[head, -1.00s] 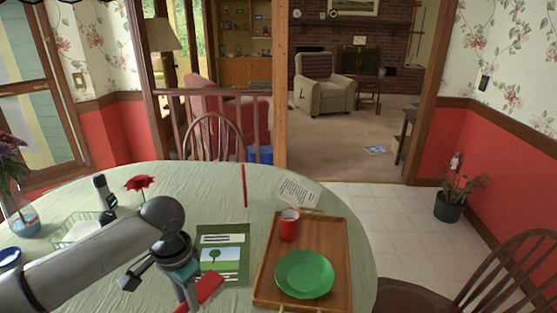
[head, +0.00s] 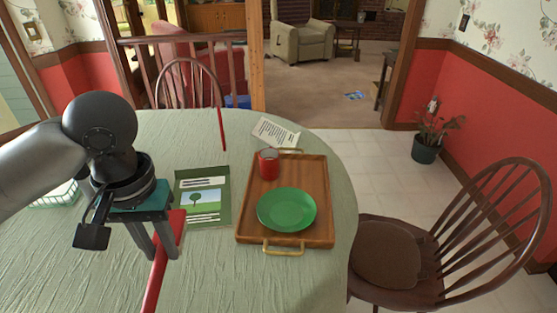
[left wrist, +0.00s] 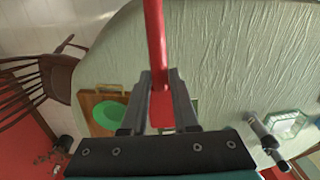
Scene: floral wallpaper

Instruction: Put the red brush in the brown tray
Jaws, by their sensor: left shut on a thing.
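My left gripper (head: 156,252) is shut on the red brush (head: 158,268), holding it over the left part of the table; the brush's lower end runs out of the head view. In the left wrist view the brush's long red handle (left wrist: 154,35) passes between the fingers (left wrist: 159,78) and runs up out of the picture. The brown tray (head: 307,172) lies on the table to the right of the gripper, with a green plate (head: 287,209) and a red mug (head: 268,163) on it. The tray also shows in the left wrist view (left wrist: 90,98), left of the fingers. My right gripper is not in view.
A green card with a tree picture (head: 203,198) lies between gripper and tray. A printed paper (head: 275,132) and a thin red stick (head: 222,130) are behind. A wire basket (head: 53,196) is at left. A brown chair (head: 390,254) stands right of the table.

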